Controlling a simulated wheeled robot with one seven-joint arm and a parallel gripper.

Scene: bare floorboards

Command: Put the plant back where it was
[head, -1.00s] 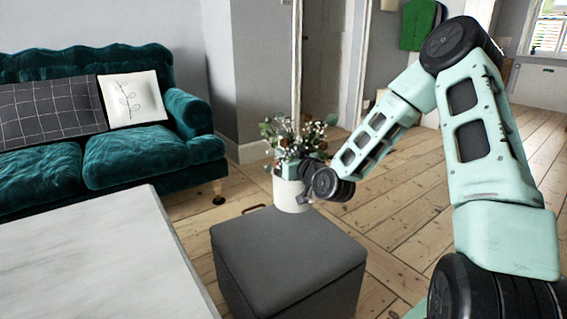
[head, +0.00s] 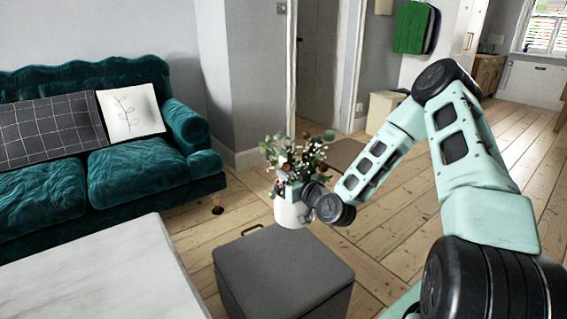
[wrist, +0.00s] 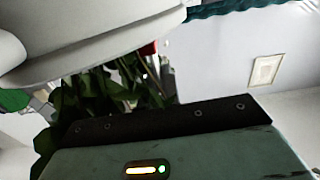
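The plant is a leafy bunch with white and reddish flowers in a white pot (head: 287,212), in the middle of the head view, by the far edge of the grey ottoman. My gripper (head: 306,196) is at the right side of the pot near its rim and appears shut on it. The fingertips are hidden among the leaves. In the wrist view, the white pot (wrist: 100,35) fills the upper left, very close, with dark leaves below it. Whether the pot's base touches anything is unclear.
The grey ottoman (head: 285,272) stands in front of the pot. A pale table (head: 100,275) fills the lower left. A teal sofa (head: 140,170) with cushions is at the left. Bare floorboards (head: 430,205) lie open to the right and behind.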

